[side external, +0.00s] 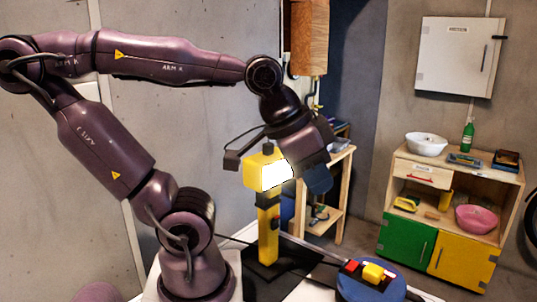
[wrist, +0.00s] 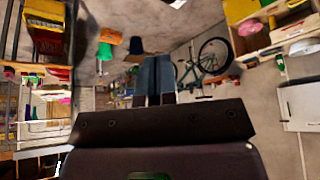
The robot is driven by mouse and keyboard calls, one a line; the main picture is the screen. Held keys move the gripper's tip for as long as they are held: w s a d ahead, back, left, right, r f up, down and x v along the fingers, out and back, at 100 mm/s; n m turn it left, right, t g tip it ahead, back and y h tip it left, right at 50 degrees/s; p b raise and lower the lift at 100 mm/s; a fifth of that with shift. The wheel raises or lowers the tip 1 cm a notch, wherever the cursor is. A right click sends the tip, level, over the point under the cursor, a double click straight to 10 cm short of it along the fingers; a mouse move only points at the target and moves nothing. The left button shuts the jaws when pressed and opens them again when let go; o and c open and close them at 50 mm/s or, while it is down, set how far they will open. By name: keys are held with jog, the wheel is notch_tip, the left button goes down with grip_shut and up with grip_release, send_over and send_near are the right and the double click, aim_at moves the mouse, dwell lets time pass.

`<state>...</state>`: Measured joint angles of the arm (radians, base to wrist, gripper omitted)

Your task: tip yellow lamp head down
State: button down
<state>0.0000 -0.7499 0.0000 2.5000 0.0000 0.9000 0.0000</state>
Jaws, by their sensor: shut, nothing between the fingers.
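The yellow lamp stands upright on a black base in the side external view. Its yellow post (side external: 268,228) carries a boxy yellow head (side external: 254,171) with a bright white lit face toward the right. My gripper (side external: 319,181) is just right of the head, its blue-grey fingers pointing down, and it is empty. I cannot tell whether it touches the head. In the wrist view the gripper fingers (wrist: 154,78) are together with nothing between them. The lamp does not show clearly in the wrist view.
A blue round stand (side external: 352,291) with a yellow block (side external: 373,272) and a red block is at the front right of the lamp. A wooden cabinet (side external: 455,172) with green and yellow doors stands farther back, with a wooden shelf behind the gripper.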

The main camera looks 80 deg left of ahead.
dwell(0.3)
jog(key=c, duration=1.3)
grip_release()
jog(key=shift+a, duration=0.25)
jog(key=shift+o, duration=1.3)
jog(key=a+n, duration=0.1)
jog(key=a, duration=0.1)
jog(key=w+a+n+y, duration=0.1)
jog(key=a, duration=0.1)
jog(key=shift+w+a+n+g, duration=0.15)
jog(key=shift+n+g, duration=0.15)
jog(key=n+g+h, duration=0.1)
jog(key=n+g, duration=0.4)
send_near(268, 143)
notch_tip(268, 143, down, 10)
jog(key=shift+f, duration=0.1)
grip_shut()
